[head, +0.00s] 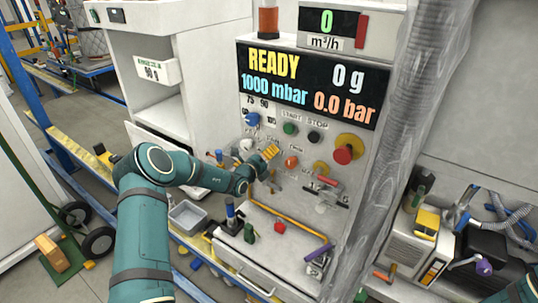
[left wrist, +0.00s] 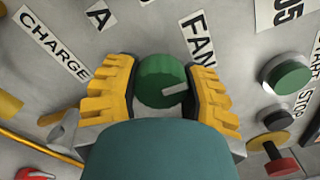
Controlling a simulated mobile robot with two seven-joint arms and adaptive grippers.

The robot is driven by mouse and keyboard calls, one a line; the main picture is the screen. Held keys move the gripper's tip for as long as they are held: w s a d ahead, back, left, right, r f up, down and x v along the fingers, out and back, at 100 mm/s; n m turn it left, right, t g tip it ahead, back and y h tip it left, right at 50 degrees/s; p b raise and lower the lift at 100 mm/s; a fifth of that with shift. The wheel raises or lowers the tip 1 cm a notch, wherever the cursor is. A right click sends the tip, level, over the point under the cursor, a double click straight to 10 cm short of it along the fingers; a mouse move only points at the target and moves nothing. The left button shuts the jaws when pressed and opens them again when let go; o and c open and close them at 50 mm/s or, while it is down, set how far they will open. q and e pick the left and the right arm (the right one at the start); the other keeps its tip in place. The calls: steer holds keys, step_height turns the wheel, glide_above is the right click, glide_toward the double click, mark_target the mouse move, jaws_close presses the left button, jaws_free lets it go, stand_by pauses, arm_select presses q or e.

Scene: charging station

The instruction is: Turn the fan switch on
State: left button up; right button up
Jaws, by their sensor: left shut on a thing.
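The fan switch is a round green knob (left wrist: 162,82) with a pale pointer mark, beside the FAN label (left wrist: 198,38) on the grey panel. In the left wrist view the pointer mark points right. My left gripper (left wrist: 164,88) is shut on the knob, with one yellow finger on each side. In the head view my left gripper (head: 270,152) reaches the panel below the START and STOP labels, and its fingers hide the knob there. My right gripper is not in view.
A green button (head: 290,128), a black button (head: 314,137) and a red knob on yellow (head: 345,151) are close by. The display (head: 310,84) reads READY. A shelf below holds a yellow pipe (head: 277,221) and small parts. A ribbed duct (head: 408,120) stands right of the panel.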

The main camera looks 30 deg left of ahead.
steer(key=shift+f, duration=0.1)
arm_select(q)
steer(key=m+b, duration=0.1)
steer(key=m, duration=0.3)
steer(key=shift+f, duration=0.1)
steer(key=m+b, duration=0.3)
steer(key=m, duration=0.1)
steer(key=shift+f+m, duration=0.1)
steer(key=shift+m, duration=0.3)
steer(key=m+b, duration=0.6)
steer(key=b, duration=0.1)
steer(key=shift+a+m, duration=0.1)
steer(key=shift+m, duration=0.3)
steer(key=shift+m+b, duration=1)
steer(key=shift+b, duration=0.15)
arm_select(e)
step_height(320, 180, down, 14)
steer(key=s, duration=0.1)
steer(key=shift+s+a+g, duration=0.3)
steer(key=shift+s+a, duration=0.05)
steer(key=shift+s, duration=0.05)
arm_select(q)
steer(key=o, duration=1.2)
